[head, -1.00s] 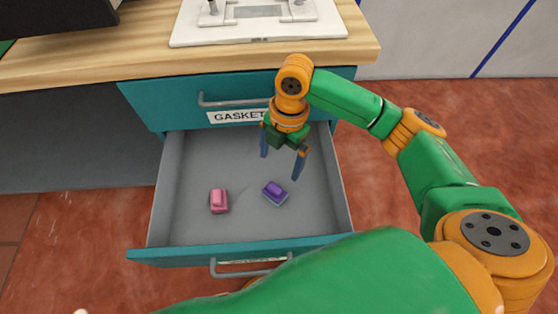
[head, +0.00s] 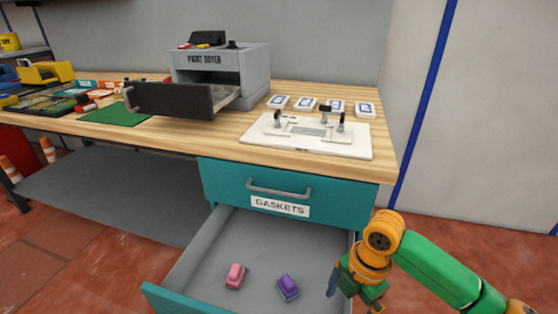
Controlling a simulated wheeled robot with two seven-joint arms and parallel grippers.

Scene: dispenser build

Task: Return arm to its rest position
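My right arm comes in from the lower right. Its gripper (head: 352,292) is at the right side of the open lower drawer (head: 192,262), to the right of the purple piece. One finger shows in full and the other is mostly cut off at the bottom edge. I see nothing held, but how far apart the fingers are is unclear. A pink piece (head: 235,275) and a purple piece (head: 288,287) lie apart on the drawer floor. My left gripper is not in view.
Above is a closed teal drawer (head: 228,182) labelled GASKETS. The wooden bench top (head: 220,138) holds a white fixture plate (head: 345,146), several white-and-blue cards (head: 335,106), a grey paint dryer (head: 257,75) with its door open, and a green mat (head: 117,115). Floor to the right is clear.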

